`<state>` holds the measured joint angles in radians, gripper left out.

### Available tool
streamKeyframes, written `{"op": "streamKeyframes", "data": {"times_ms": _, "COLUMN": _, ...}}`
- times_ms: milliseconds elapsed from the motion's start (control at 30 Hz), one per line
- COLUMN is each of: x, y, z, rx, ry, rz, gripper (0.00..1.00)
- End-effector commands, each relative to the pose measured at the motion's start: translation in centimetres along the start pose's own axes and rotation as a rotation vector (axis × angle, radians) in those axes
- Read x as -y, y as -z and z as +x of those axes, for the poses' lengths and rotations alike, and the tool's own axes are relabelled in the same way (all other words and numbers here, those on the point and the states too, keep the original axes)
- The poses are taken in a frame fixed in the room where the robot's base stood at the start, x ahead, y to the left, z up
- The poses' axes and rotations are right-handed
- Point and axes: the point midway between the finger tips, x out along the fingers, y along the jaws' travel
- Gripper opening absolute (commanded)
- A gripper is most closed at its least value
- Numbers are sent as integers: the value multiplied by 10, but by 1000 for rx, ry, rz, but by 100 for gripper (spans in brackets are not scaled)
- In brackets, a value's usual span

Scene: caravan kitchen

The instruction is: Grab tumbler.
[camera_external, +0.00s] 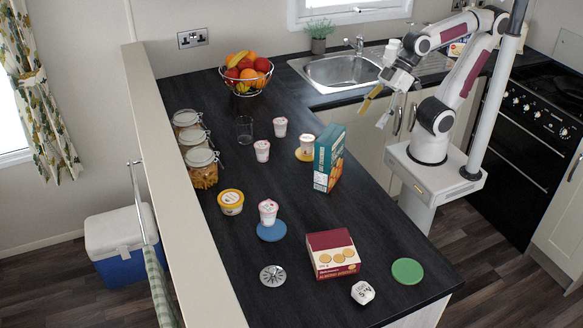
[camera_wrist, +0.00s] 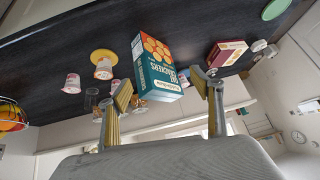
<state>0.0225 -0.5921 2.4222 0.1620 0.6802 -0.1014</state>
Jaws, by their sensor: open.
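The tumbler (camera_external: 244,129) is a clear, empty-looking glass standing on the dark counter, between the lidded jars and the small pink-and-white cups. In the wrist view a faint clear shape behind the cups looks like the tumbler (camera_wrist: 91,98), but it is small and hard to tell from the jars. My gripper (camera_external: 378,108) is open and empty, raised at the right side of the counter near the sink, well apart from the tumbler. Its two fingers also show in the wrist view (camera_wrist: 164,90), with the teal cracker box beyond them.
Pink-and-white cups (camera_external: 262,151) (camera_external: 280,127) stand right of the tumbler. Lidded jars (camera_external: 203,169) line its left. A fruit basket (camera_external: 246,77) stands behind it. A tall teal cracker box (camera_external: 328,158) and a cup on a yellow coaster (camera_external: 298,155) lie between it and my gripper.

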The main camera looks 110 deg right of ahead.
Motion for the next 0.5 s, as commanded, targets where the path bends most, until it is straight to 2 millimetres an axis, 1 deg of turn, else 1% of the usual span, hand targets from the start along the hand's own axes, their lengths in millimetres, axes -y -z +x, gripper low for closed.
{"op": "streamKeyframes", "data": {"times_ms": 33, "x": 1, "y": 14, "z": 6, "rx": -21, "ry": 9, "rz": 11, "gripper": 65}}
{"op": "streamKeyframes", "data": {"times_ms": 100, "x": 2, "y": 35, "z": 13, "rx": -59, "ry": 20, "rz": 25, "gripper": 65}}
{"op": "streamKeyframes", "data": {"times_ms": 267, "x": 0, "y": 80, "z": 30, "rx": -146, "ry": 33, "rz": 63, "gripper": 65}}
{"op": "streamKeyframes", "data": {"times_ms": 367, "x": -5, "y": 108, "z": 40, "rx": -201, "ry": 31, "rz": 90, "gripper": 65}}
{"op": "streamKeyframes", "data": {"times_ms": 500, "x": -17, "y": 145, "z": 55, "rx": -273, "ry": 14, "rz": 132, "gripper": 65}}
